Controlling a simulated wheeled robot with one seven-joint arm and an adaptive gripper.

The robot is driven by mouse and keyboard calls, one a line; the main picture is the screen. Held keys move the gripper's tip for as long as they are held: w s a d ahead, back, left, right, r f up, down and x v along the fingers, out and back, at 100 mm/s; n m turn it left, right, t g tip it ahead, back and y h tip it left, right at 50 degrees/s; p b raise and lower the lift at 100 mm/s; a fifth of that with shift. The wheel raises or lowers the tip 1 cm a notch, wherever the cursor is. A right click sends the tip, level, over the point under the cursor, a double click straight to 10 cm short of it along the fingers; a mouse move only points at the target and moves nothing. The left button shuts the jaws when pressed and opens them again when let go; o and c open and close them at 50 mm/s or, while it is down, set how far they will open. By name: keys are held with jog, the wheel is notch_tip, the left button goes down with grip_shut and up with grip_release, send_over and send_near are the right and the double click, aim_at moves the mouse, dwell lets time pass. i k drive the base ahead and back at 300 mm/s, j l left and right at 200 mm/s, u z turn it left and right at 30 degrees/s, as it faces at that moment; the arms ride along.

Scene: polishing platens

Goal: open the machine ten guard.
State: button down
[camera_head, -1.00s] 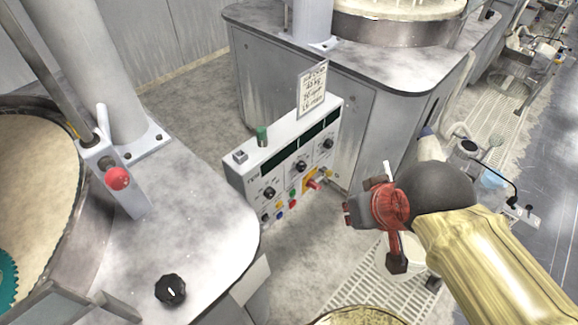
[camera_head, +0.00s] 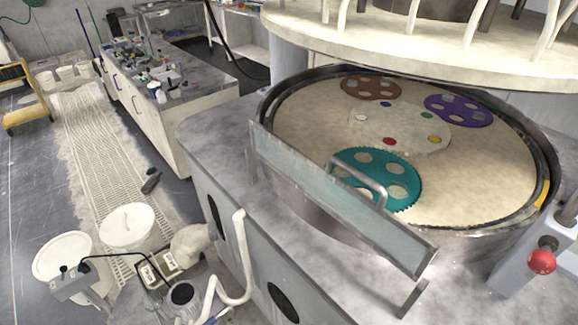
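A clear, metal-framed guard panel (camera_head: 320,198) stands upright along the near-left rim of a round polishing machine (camera_head: 467,243). A bent metal handle (camera_head: 362,182) shows at the panel's upper edge. Behind the panel lies the cream platen (camera_head: 300,120), with a teal (camera_head: 408,196), a brown (camera_head: 371,87) and a purple carrier disc (camera_head: 458,110) on it. No machine number can be read here. My gripper is not in view now.
A round upper plate (camera_head: 430,45) with hoses hangs over the platen. A red knob (camera_head: 542,261) is at the right. White buckets (camera_head: 127,226) and a small side table with hoses stand at lower left. A cluttered bench (camera_head: 165,100) is behind; the grated aisle is mostly clear.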

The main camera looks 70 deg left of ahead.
aim_at(378, 208)
jog(key=u, duration=2.4)
